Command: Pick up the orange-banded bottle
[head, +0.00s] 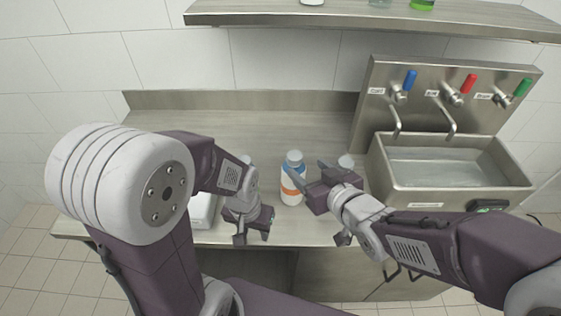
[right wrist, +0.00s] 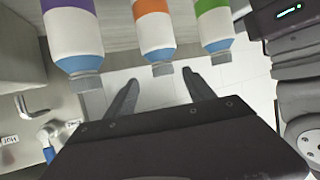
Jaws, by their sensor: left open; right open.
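The orange-banded bottle (head: 292,187) stands upright on the steel counter, white with a grey cap and an orange band below a blue one. In the right wrist view it (right wrist: 153,28) appears upside down, beyond the gap between the fingers. My right gripper (head: 306,174) is open and close beside the bottle's right side, with one finger overlapping its edge. Its fingers (right wrist: 160,88) hold nothing; whether they touch the bottle I cannot tell. My left gripper (head: 254,236) is open and empty, low over the counter's front edge, left of the bottle.
A purple-banded bottle (right wrist: 72,35) and a green-banded bottle (right wrist: 214,27) flank the orange one. A sink (head: 455,185) with several taps stands at the right. A white object (head: 202,210) sits by my left arm. A shelf (head: 350,14) hangs above; the back counter is clear.

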